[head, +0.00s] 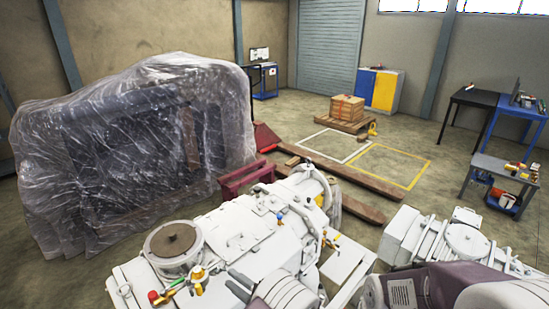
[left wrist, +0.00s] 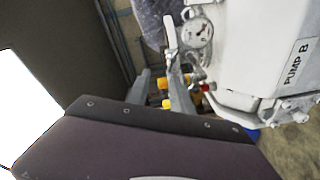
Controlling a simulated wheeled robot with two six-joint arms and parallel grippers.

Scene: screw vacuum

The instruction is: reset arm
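The white vacuum pump machine (head: 235,235) fills the lower middle of the head view, with a brown-topped round port (head: 173,240). My left gripper (head: 230,280) is over its near part, just right of a yellow-and-white valve (head: 198,279). Its two grey fingers are apart with nothing visible between them. In the left wrist view the fingers (left wrist: 158,88) show near yellow knobs (left wrist: 166,103) and a red knob (left wrist: 207,87); contact cannot be told. My right gripper is not visible.
A second white machine (head: 440,240) stands at the right. A large plastic-wrapped object (head: 130,150) is at the left. Beyond are a pallet with boxes (head: 346,110), a blue-yellow cabinet (head: 380,90) and work tables (head: 500,170). The floor inside the yellow marking (head: 390,165) is mostly clear.

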